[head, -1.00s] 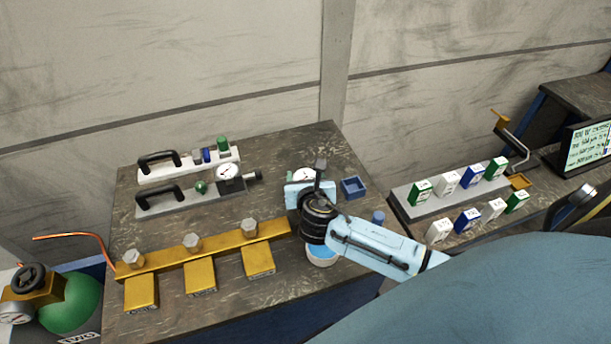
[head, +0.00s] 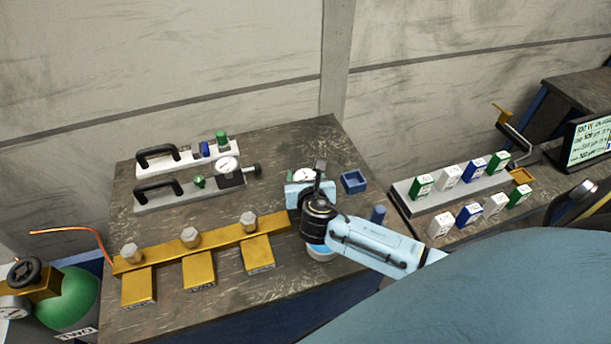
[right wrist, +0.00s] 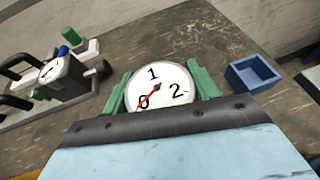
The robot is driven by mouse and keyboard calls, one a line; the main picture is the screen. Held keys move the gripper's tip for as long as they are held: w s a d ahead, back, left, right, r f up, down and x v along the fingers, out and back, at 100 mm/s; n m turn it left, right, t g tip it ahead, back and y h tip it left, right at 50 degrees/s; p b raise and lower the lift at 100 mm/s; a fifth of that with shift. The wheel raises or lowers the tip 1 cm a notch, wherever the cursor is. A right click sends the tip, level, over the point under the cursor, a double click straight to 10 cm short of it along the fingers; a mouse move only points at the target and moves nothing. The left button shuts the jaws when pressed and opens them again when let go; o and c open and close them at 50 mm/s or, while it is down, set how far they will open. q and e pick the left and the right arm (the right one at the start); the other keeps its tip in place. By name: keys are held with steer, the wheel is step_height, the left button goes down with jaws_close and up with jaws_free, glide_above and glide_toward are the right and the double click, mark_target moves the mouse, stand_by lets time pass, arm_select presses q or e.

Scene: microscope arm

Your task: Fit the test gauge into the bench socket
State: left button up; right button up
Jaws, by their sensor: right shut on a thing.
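The test gauge has a round white dial (right wrist: 160,88) with a red needle and the numbers 0, 1 and 2. My right gripper (head: 304,180) is shut on it, with green finger pads at both sides of the dial in the right wrist view. In the head view the gauge (head: 303,174) shows just beyond the gripper, above the right part of the bench. The gauge's lower end is hidden. I cannot make out the bench socket with certainty; the gripper and wrist cover part of the bench. My left gripper is not in view.
A blue open box (head: 353,181) stands right of the gripper. A white cup with blue inside (head: 320,253) is partly under the wrist, near a blue cylinder (head: 378,214). A gold bar with bolts (head: 200,245) and two handled panels (head: 150,202) lie left.

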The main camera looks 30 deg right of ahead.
steer(key=shift+f, duration=0.25)
steer(key=o, duration=1.1)
steer(key=shift+o, duration=0.2)
steer(key=shift+s+a, duration=0.1)
steer(key=shift+s, duration=0.05)
steer(key=v, duration=1.3)
steer(key=shift+p, duration=0.45)
steer(key=shift+s, duration=0.1)
